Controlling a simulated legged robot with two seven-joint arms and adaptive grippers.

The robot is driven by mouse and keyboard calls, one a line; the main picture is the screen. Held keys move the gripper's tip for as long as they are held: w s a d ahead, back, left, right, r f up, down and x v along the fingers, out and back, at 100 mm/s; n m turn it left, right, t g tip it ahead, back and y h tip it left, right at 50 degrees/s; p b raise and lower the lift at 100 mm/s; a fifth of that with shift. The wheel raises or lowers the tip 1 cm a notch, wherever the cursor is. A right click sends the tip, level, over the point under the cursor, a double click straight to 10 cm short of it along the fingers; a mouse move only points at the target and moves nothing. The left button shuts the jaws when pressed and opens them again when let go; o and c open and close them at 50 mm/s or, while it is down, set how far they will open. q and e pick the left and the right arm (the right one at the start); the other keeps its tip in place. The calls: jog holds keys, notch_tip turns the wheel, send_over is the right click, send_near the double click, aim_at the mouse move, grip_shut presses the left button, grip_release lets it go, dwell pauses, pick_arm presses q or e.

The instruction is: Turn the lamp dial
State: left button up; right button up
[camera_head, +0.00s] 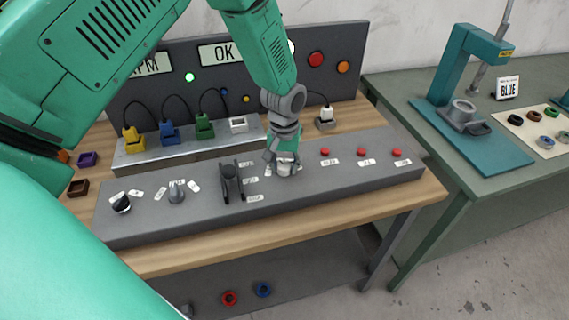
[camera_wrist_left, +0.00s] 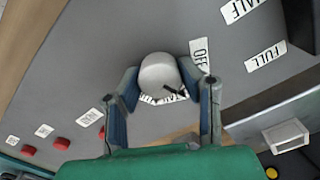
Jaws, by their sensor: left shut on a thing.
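A round pale grey dial (camera_wrist_left: 160,74) sits on the dark grey control panel (camera_head: 330,177). In the wrist view a dark pointer mark shows on its lower right rim. A label reading OFF (camera_wrist_left: 199,54) is beside it, and another label is partly hidden under its lower edge. My left gripper (camera_head: 285,166) is over the dial in the head view, with its fingers down at panel height. In the wrist view, my left gripper (camera_wrist_left: 160,88) is shut on the dial, one finger on each side. My right gripper is not in view.
A black lever (camera_head: 231,181) stands left of the dial, with two knobs further left. Several red buttons (camera_head: 361,151) are to the right. Colored plugs (camera_head: 205,125) stand on a metal strip behind. A green bench (camera_head: 470,160) with a teal press is at right.

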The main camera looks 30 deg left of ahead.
aim_at(284, 165)
pick_arm(q)
jog(key=shift+s+n, duration=0.1)
jog(key=shift+n, duration=0.3)
jog(key=o, duration=1.1)
jog(key=shift+o, duration=0.2)
jog(key=shift+r, duration=0.5)
notch_tip(284, 165, up, 11)
jog(key=shift+f, duration=0.1)
